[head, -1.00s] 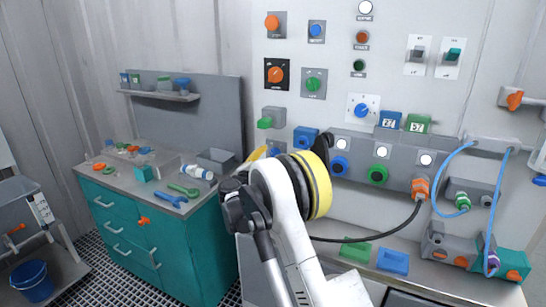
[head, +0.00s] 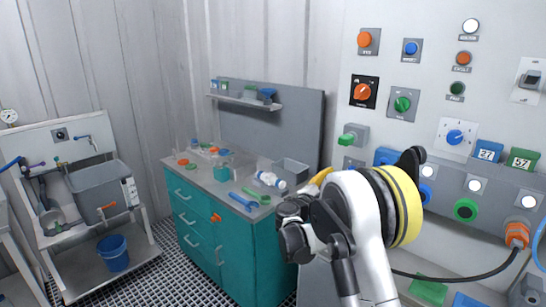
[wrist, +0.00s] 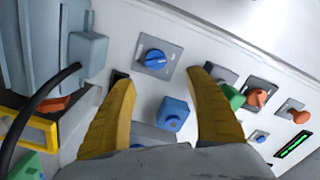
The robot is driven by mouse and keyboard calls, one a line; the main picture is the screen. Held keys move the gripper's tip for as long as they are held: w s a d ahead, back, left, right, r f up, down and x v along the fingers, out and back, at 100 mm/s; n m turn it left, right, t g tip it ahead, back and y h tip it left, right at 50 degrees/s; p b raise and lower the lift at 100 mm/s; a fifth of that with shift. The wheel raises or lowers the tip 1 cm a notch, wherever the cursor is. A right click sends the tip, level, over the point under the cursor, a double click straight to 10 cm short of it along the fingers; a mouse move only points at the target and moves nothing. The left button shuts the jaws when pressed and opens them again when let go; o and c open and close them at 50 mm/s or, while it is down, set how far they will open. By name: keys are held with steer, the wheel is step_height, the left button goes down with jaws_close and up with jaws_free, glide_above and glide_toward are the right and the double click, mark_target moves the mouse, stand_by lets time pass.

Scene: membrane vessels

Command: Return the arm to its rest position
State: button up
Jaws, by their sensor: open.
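My white arm with black joints and a yellow band rises in the lower right of the head view. My gripper shows in the wrist view (wrist: 160,105) as two yellow fingers spread wide, open, with nothing held between them. Beyond the fingers is a white panel with a blue knob (wrist: 155,60) on a grey plate and a blue block-like part (wrist: 172,113). In the head view the gripper is mostly hidden behind my arm; only a bit of yellow shows near the wrist.
A teal cabinet (head: 200,250) with tools on its top stands left of my arm. A control panel (head: 400,30) with knobs and lamps is at the right. A grey sink stand (head: 50,140) and blue bucket (head: 113,253) are at far left. Grated floor (head: 165,285) between is clear.

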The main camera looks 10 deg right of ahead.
steer(key=s+a+r+n+t+y, duration=0.1)
steer(key=a+r+n+t+y, duration=0.25)
steer(key=r, duration=0.55)
steer(key=s+a+r+n+t+y, duration=0.1)
steer(key=a+r+n+t+y, duration=0.3)
steer(key=r, duration=0.4)
steer(key=s+a+r+n+y, duration=0.3)
steer(key=s+a+n+y, duration=0.45)
steer(key=a+n, duration=0.2)
steer(key=s+a+f+n+g+y, duration=0.1)
steer(key=s+a+f+n+g, duration=0.2)
steer(key=s, duration=0.4)
steer(key=s+a+f+n+g+y, duration=0.1)
steer(key=s+f+g, duration=0.2)
steer(key=s+f, duration=0.35)
steer(key=s+d+f+g+h, duration=0.1)
steer(key=s+d+f+g, duration=0.1)
steer(key=s, duration=0.4)
steer(key=s+d+f+g+h, duration=0.1)
steer(key=s+d+f+g, duration=0.1)
steer(key=s+f, duration=0.3)
steer(key=s+d+f+n+g, duration=0.1)
steer(key=s+f, duration=0.3)
steer(key=s, duration=0.5)
steer(key=shift+s+d+f+g+h, duration=0.2)
steer(key=shift+s+d+g+h, duration=0.05)
steer(key=shift+d+g+h, duration=0.2)
